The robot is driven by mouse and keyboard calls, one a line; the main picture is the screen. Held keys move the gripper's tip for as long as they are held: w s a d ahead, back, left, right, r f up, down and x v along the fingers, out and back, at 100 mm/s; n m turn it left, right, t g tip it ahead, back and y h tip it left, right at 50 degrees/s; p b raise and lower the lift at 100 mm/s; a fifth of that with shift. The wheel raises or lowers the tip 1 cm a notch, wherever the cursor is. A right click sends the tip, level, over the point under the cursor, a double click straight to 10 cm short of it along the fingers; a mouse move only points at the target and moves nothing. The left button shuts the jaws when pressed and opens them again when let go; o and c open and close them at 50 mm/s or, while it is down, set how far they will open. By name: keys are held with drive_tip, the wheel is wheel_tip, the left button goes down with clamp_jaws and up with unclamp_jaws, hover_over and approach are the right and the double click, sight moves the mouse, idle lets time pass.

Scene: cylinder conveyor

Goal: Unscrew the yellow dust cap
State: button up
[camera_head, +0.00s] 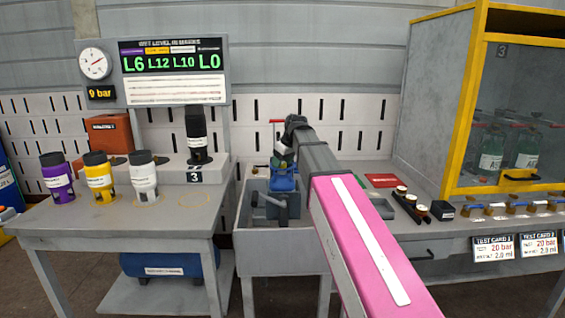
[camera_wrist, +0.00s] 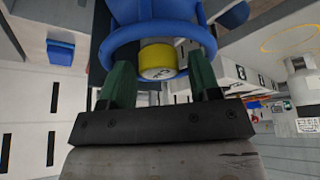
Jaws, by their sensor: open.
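The yellow dust cap (camera_wrist: 158,62) shows in the wrist view as a short yellow cylinder with a pale, marked end face. It sits inside a blue ring (camera_wrist: 190,30) on a blue body. My gripper (camera_wrist: 161,78) is open, with one green finger on each side of the cap. I cannot tell whether the fingers touch it. In the head view my arm reaches to a blue cylinder (camera_head: 284,183) standing in the grey trough, and the cap is hidden there.
The grey trough (camera_head: 262,238) stands between two benches. On the left bench (camera_head: 130,228) are purple, yellow and white-banded containers and a black one on a raised block. The right bench holds small caps in a black rack (camera_head: 411,208) and a yellow-framed cabinet (camera_head: 462,100).

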drive_tip(key=shift+s+d+f, duration=0.1)
drive_tip(key=shift+s+f, duration=0.1)
drive_tip(key=shift+f, duration=0.35)
drive_tip(key=c, duration=0.9)
drive_tip(key=n, duration=0.1)
drive_tip(key=n+g, duration=0.1)
drive_tip(key=n, duration=0.1)
drive_tip(key=shift+w+f, duration=0.1)
drive_tip(key=shift+w, duration=0.15)
drive_tip(key=shift+c, duration=0.5)
drive_tip(key=n+g, duration=0.1)
drive_tip(key=n, duration=0.2)
drive_tip(key=shift+y, duration=0.4)
drive_tip(key=shift+r, duration=0.2)
drive_tip(key=o, duration=1)
drive_tip(key=shift+r, duration=0.2)
